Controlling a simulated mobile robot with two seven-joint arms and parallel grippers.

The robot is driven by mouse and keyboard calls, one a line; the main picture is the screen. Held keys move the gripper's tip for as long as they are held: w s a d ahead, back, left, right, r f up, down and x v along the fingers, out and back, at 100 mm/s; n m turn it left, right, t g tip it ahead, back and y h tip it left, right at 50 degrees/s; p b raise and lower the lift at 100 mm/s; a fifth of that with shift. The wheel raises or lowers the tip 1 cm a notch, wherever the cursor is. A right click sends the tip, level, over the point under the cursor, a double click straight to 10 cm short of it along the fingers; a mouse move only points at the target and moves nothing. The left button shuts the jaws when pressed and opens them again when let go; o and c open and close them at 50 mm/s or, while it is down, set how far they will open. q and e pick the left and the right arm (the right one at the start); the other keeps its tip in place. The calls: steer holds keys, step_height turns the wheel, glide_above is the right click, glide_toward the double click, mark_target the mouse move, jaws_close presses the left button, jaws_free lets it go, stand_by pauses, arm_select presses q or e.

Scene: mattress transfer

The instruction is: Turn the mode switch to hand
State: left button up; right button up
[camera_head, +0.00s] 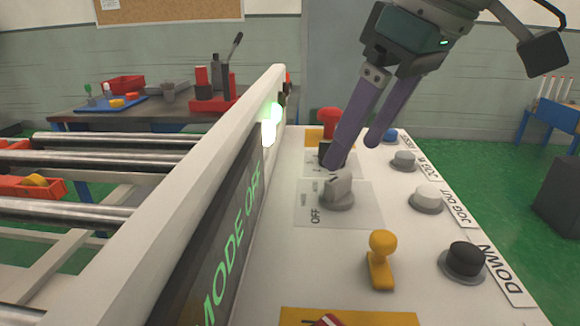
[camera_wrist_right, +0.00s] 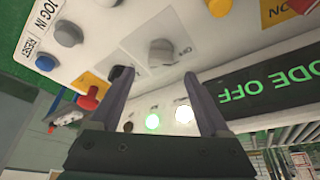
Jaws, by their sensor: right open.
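The mode switch (camera_head: 338,192) is a grey knob on a pale plate with an OFF label, on top of the white control panel. It also shows in the right wrist view (camera_wrist_right: 162,54), just beyond my fingertips. The display (camera_head: 232,235) beside it reads MODE OFF in green. My right gripper (camera_head: 354,154) is open and empty, with its two purple-grey fingers pointing down toward the panel. One fingertip appears close to the far side of the knob; I cannot tell whether it touches. In the right wrist view the fingers (camera_wrist_right: 156,77) are spread apart. My left gripper is not in view.
Around the knob are a yellow lever (camera_head: 381,262), a black DOWN button (camera_head: 464,260), a white JOG OUT button (camera_head: 426,199), a grey button (camera_head: 404,161), a blue button (camera_head: 389,136) and a red mushroom button (camera_head: 328,118). A raised white rail (camera_head: 200,190) borders the panel's left.

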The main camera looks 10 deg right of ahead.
mark_target(338, 176)
steer(key=x, duration=0.5)
steer(key=shift+w+a+f+b, duration=0.1)
steer(key=shift+f+b, duration=0.2)
steer(key=shift+b, duration=0.1)
steer(key=shift+r, duration=0.1)
jaws_close()
